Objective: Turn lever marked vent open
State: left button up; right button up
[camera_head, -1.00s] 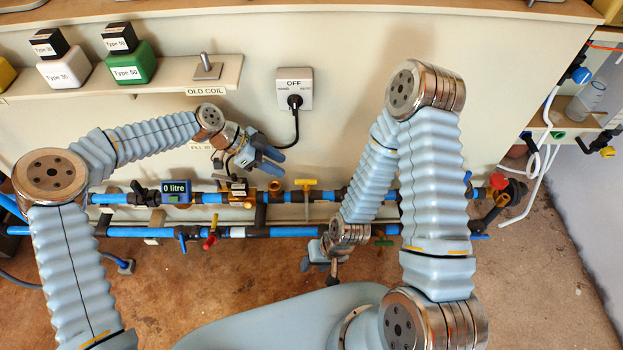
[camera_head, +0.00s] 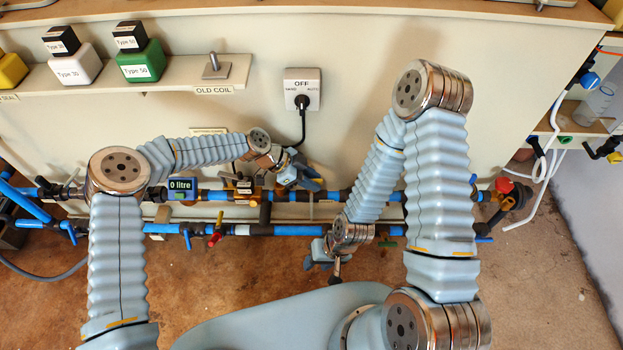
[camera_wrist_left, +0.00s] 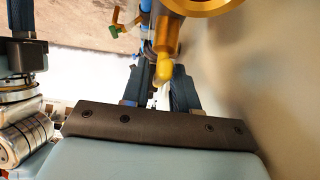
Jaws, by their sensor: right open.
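In the head view, my left gripper (camera_head: 312,178) is at the upper blue pipe (camera_head: 330,196), over the spot of the yellow-handled valve, which it mostly hides. In the left wrist view, a yellow rounded lever end (camera_wrist_left: 165,67) shows close to the two dark blue fingers (camera_wrist_left: 164,92), in line with the gap between them. The fingers are apart; I cannot tell whether they touch it. No label reading vent is legible. My right gripper (camera_head: 322,262) is open and empty below the lower pipe (camera_head: 285,230).
A red lever (camera_head: 214,238) and blue lever (camera_head: 187,240) sit on the lower pipe. A "0 litre" meter (camera_head: 181,188) is on the upper pipe. A green lever (camera_wrist_left: 118,32) shows in the left wrist view.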

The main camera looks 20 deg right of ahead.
pick_arm(q)
grip_shut()
